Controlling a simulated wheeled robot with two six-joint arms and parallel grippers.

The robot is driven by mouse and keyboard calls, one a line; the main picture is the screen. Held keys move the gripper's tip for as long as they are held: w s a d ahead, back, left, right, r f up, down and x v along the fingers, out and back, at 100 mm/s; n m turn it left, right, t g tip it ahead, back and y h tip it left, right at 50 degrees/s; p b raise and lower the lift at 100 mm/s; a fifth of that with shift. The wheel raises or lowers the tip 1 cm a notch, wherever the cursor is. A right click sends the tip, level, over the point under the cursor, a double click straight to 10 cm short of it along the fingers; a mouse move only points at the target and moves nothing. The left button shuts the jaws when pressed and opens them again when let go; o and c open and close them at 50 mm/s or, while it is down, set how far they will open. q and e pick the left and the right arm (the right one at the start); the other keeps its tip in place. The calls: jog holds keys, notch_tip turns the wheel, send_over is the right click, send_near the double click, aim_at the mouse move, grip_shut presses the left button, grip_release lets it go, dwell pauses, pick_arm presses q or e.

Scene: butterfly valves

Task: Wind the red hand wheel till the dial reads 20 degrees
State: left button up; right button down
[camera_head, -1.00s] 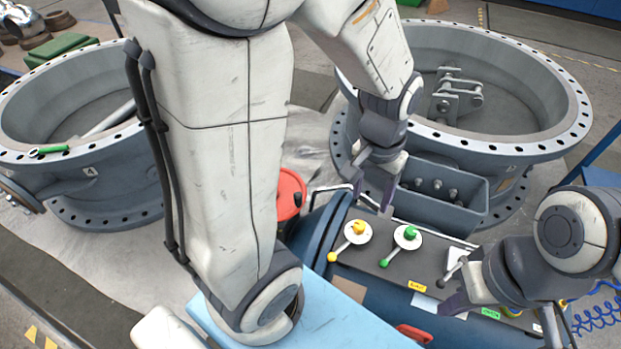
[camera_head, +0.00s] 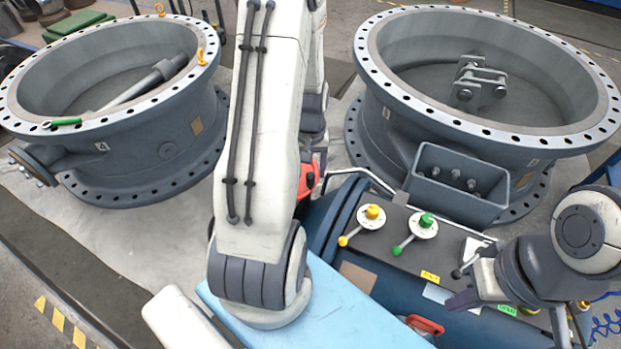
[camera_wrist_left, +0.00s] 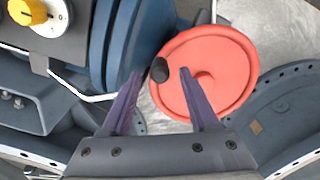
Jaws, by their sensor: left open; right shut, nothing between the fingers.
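The red hand wheel (camera_head: 307,181) is mostly hidden behind my left arm in the head view. In the left wrist view the wheel (camera_wrist_left: 225,75) shows nearly whole, with a black handle knob (camera_wrist_left: 160,69) at its left rim. My left gripper (camera_wrist_left: 162,75) is open, with the knob showing between its fingertips; contact cannot be told. My right gripper (camera_head: 463,301) is shut and empty over the front of the control panel (camera_head: 385,237), near a black-knobbed lever. No dial reading can be made out.
A yellow-knobbed lever (camera_head: 373,213) and a green-knobbed lever (camera_head: 425,221) sit on the panel. Large flanged valve bodies stand at left (camera_head: 150,160) and right (camera_head: 390,125). A bent metal rail (camera_wrist_left: 85,90) runs close to the left gripper.

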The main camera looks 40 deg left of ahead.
aim_at(310, 174)
pick_arm(q)
jog(key=shift+f, duration=1.55)
grip_shut()
